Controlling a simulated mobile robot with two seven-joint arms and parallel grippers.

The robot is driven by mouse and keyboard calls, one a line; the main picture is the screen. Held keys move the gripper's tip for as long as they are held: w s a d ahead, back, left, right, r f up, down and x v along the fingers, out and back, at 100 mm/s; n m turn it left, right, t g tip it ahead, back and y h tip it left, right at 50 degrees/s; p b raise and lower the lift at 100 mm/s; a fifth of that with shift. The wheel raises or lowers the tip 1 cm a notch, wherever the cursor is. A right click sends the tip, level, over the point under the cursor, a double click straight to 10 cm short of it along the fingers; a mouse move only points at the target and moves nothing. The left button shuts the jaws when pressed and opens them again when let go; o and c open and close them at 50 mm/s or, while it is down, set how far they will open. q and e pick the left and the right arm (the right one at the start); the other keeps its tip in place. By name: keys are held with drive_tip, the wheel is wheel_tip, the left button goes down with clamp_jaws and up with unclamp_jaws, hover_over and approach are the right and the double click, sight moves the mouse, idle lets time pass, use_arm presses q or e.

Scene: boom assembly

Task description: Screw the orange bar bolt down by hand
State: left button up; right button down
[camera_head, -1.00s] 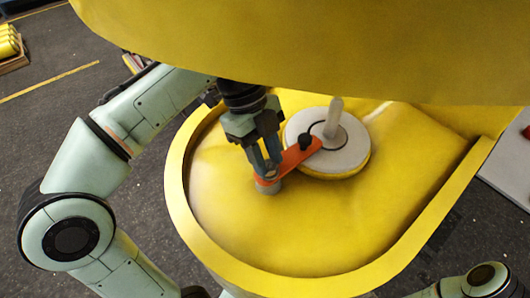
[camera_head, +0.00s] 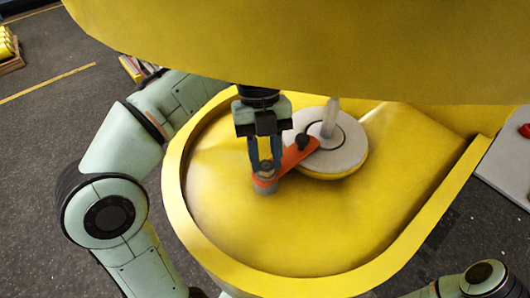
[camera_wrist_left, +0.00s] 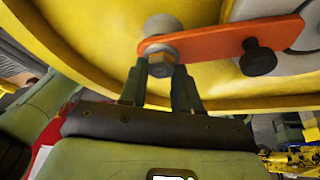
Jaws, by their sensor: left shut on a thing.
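The orange bar (camera_head: 288,163) runs from a grey post at its near left end to a dark knob (camera_head: 303,142) on the round pale disc. A bolt (camera_head: 266,171) with a metallic head sits at the bar's near left end. In the left wrist view the bolt head (camera_wrist_left: 161,62) shows against the end of the orange bar (camera_wrist_left: 222,43). My left gripper (camera_head: 266,167) comes down from above, its two fingers shut on the bolt head. The left wrist view shows the fingertips (camera_wrist_left: 160,66) on either side of it. My right gripper is not in view.
A raised yellow rim (camera_head: 178,215) curves around the recess. A large yellow body (camera_head: 320,50) overhangs my left gripper. The recess floor in front is clear.

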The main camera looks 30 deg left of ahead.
use_arm(q)
drive_tip(key=shift+r, duration=0.2)
drive_tip(key=o, duration=1.1)
drive_tip(key=shift+c, duration=0.2)
drive_tip(key=shift+f, duration=0.1)
